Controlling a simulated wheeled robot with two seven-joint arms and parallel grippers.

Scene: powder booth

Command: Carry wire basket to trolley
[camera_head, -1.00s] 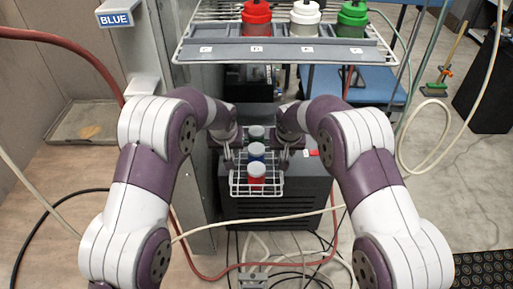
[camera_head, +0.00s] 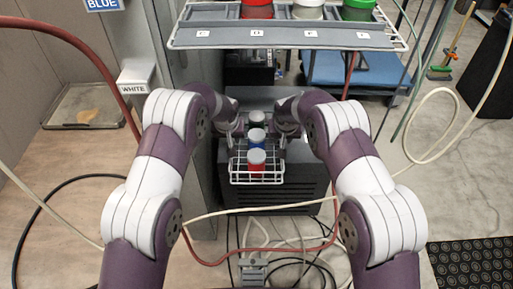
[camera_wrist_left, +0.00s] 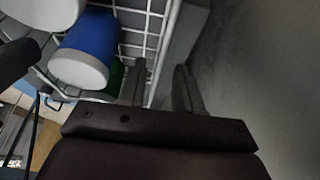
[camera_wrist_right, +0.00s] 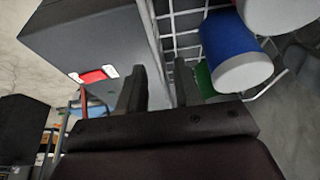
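The white wire basket (camera_head: 256,180) is at centre, over the dark vented box, and holds jars with grey lids in red, blue and green. I cannot tell whether it rests on the box. My left gripper (camera_head: 231,138) and right gripper (camera_head: 283,138) are at its far left and right sides. In the left wrist view, the fingers (camera_wrist_left: 160,85) stand apart around the basket's wire side wall. In the right wrist view, the fingers (camera_wrist_right: 158,85) also stand apart beside the wire wall. A blue platform (camera_head: 365,70), possibly the trolley, is at the back right.
A grey rack (camera_head: 285,38) with red, white and green jars hangs above the basket. The dark box (camera_head: 300,190) has cables and hoses (camera_head: 290,240) before it. A cream hose loop (camera_head: 420,160) and a black mat (camera_head: 475,270) lie at right.

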